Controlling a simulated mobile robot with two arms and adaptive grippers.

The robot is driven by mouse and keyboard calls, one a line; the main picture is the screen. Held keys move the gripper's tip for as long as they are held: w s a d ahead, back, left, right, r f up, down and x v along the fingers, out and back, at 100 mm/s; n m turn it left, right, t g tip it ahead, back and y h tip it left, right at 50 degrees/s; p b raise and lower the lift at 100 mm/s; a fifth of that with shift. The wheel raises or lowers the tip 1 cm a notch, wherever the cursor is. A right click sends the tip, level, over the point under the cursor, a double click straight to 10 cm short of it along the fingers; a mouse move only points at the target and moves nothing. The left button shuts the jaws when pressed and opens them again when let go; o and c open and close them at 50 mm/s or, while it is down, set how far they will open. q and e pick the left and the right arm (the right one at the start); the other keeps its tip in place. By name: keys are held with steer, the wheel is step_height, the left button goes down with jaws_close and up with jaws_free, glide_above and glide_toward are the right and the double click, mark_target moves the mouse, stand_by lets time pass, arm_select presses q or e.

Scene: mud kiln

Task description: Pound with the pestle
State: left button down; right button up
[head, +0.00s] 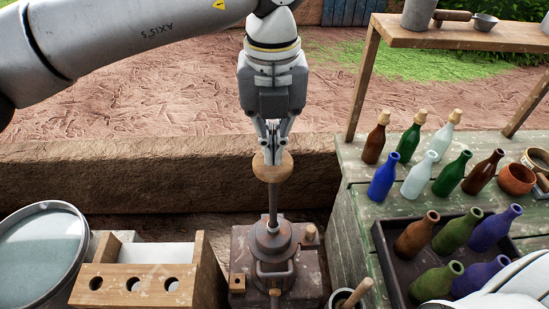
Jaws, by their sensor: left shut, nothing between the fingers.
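My left gripper (272,158) points straight down in the upper middle of the head view. Its fingers are shut with nothing between them. The tips are at the top of a round wooden knob (273,168). The knob sits on an upright metal rod (272,205) that runs down into a dark metal fitting (272,238) on a block. A light wooden stick, perhaps the pestle (358,291), leans out of a small round vessel (340,301) at the bottom edge; its lower end is hidden. My right gripper is not in view.
A wooden box with round holes (136,271) and a large round pan (38,255) stand at left. At right, a green bench (347,190) holds several bottles, a dark tray (388,262) of bottles and a clay bowl (517,179). A wooden shelf (455,37) rises behind.

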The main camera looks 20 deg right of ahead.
mark_target(273, 193)
arm_select(q)
step_height(273, 193, down, 19)
steer(key=b, duration=1.6)
steer(key=shift+a, duration=0.1)
steer(key=shift+r, duration=0.2)
step_height(273, 193, up, 5)
steer(key=p, duration=0.3)
steer(key=shift+r, duration=0.2)
step_height(273, 193, up, 13)
steer(key=p, duration=0.8)
steer(key=shift+r+p, duration=0.1)
steer(key=shift+p, duration=0.25)
steer(key=shift+r, duration=0.4)
